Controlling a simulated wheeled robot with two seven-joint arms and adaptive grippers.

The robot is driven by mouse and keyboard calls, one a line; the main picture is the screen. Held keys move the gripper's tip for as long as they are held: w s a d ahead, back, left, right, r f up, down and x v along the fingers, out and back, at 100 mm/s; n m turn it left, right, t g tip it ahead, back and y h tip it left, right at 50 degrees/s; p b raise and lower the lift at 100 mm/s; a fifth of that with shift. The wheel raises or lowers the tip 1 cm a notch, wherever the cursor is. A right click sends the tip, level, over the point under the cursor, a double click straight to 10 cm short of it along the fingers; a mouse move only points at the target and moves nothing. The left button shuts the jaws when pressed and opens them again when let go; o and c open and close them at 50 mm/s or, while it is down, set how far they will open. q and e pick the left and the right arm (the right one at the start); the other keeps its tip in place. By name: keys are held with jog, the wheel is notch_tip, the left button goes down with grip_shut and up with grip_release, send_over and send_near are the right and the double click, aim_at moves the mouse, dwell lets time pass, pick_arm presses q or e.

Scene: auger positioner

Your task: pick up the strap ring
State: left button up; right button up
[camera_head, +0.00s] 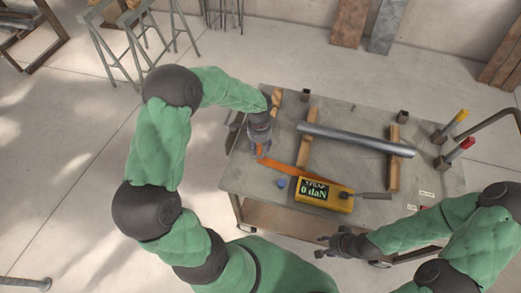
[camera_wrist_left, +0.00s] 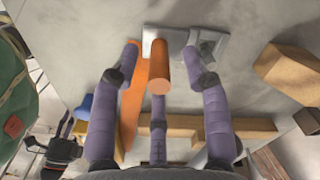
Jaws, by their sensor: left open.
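An orange strap (camera_head: 292,170) runs across the left part of the bench to a yellow box reading "STRAP 0 daN" (camera_head: 325,193). At its left end is a short upright orange piece (camera_head: 260,150), which I take to be part of the strap ring. In the left wrist view this orange cylinder (camera_wrist_left: 161,78) stands beside a grey metal fitting (camera_wrist_left: 206,42). My left gripper (camera_head: 261,143) is open over it, its fingers (camera_wrist_left: 161,55) on either side of the cylinder; contact is unclear. My right gripper (camera_head: 328,240) is off the bench's front edge; its jaws are too small to judge.
A grey tube (camera_head: 355,139) lies across two wooden blocks (camera_head: 308,138) (camera_head: 394,158) on the grey bench (camera_head: 240,178). A blue cap (camera_head: 281,183) lies left of the yellow box. Clamps with yellow (camera_head: 461,116) and red (camera_head: 467,143) handles stand at the right.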

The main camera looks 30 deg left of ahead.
pick_arm(q)
grip_shut()
